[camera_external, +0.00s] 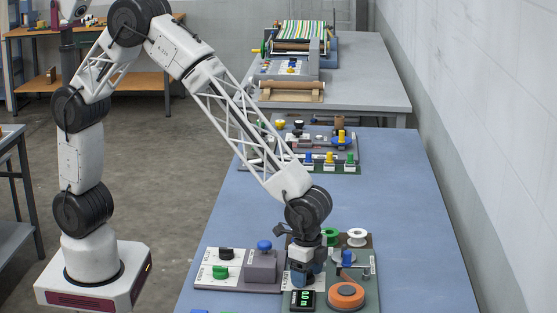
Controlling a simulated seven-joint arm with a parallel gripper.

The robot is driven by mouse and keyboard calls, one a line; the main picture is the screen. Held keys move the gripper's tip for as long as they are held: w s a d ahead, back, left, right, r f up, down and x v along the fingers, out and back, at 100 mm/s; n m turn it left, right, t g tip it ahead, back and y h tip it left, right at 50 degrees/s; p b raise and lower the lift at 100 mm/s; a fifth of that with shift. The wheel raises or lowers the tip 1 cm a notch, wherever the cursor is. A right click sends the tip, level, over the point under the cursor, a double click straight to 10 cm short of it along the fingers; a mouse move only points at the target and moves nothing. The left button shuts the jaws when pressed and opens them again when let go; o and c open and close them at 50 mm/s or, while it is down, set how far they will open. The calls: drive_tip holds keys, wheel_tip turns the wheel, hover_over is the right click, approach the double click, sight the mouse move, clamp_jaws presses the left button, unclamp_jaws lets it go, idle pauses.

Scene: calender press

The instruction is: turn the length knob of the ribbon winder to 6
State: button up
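The ribbon winder looks to be the dark green board (327,303) at the near end of the blue table. It carries an orange reel (346,293), a blue upright part (347,259) and a small black display (302,299) with green digits too small to read surely. My gripper (303,272) points down over the board's left part, just behind the display. Its fingers are hard to make out, and whether it touches anything cannot be told. The length knob is not clearly seen; my gripper may hide it, and its setting cannot be read.
Left of the winder, a grey panel (206,279) bears a black knob (226,254), a green knob (220,272) and a box with a blue knob (264,246). Green and white spools (357,237) stand behind the winder. The table's middle (385,190) is clear. Another control board (310,170) lies farther back.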

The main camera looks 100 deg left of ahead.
drive_tip(key=shift+r, duration=3.9)
